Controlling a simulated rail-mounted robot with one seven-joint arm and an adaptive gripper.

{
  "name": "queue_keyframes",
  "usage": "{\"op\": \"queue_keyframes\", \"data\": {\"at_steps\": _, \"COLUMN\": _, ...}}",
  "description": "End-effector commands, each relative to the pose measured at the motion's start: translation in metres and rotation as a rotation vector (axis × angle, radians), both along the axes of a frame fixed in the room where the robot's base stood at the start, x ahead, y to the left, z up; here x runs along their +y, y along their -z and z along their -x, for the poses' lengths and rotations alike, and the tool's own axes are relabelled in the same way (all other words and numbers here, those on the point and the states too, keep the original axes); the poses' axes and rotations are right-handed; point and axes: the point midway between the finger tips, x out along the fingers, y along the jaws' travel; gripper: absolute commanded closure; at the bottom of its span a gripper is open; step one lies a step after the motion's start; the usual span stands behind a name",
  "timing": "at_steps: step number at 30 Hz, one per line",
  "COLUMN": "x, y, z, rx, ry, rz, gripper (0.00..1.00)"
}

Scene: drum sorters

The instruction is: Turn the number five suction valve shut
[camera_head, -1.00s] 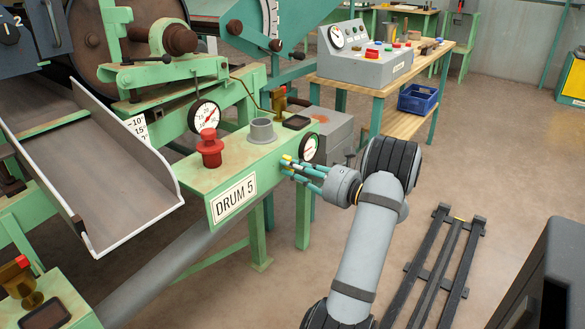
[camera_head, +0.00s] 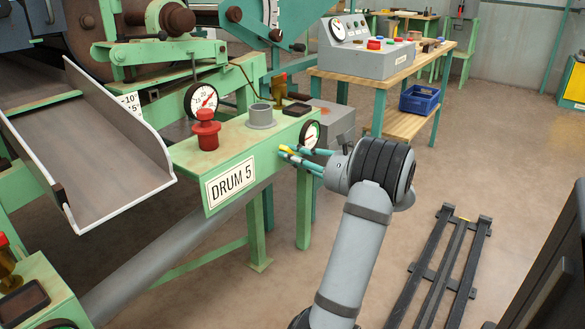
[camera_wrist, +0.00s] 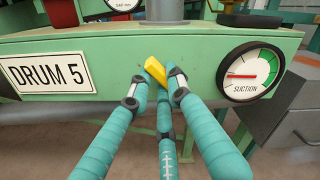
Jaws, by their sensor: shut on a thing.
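The Drum 5 stand is a green box with a "DRUM 5" plate (camera_head: 231,186). The valve's yellow handle (camera_wrist: 155,69) sits on the front face, right of the plate, and lies slanted in the wrist view. My gripper (camera_wrist: 158,84) has teal fingers shut around this handle; the fingertips hide part of it. In the head view the gripper (camera_head: 287,153) reaches the front face from the right. The suction gauge (camera_wrist: 249,73) is right of the handle, its red needle pointing left. The valve's body behind the handle is hidden.
A red knob (camera_head: 207,130), a grey cup-like fitting (camera_head: 261,116) and another gauge (camera_head: 202,101) are on the stand. A grey sloped tray (camera_head: 95,150) is at left. A wooden bench (camera_head: 392,122) stands behind. The floor at right is clear around dark rails (camera_head: 445,265).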

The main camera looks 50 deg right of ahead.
Motion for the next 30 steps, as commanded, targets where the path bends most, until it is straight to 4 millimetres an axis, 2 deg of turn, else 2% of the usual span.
{"op": "queue_keyframes", "data": {"at_steps": 1, "x": 0.0002, "y": 0.0091, "z": 0.0003, "rx": 0.0, "ry": 0.0, "rz": 0.049, "gripper": 1.0}}
{"op": "queue_keyframes", "data": {"at_steps": 18, "x": -0.0003, "y": 0.013, "z": 0.0005, "rx": -0.012, "ry": 0.0, "rz": 0.571, "gripper": 1.0}}
{"op": "queue_keyframes", "data": {"at_steps": 30, "x": -0.0012, "y": 0.0108, "z": 0.0005, "rx": -0.017, "ry": -0.001, "rz": 0.791, "gripper": 1.0}}
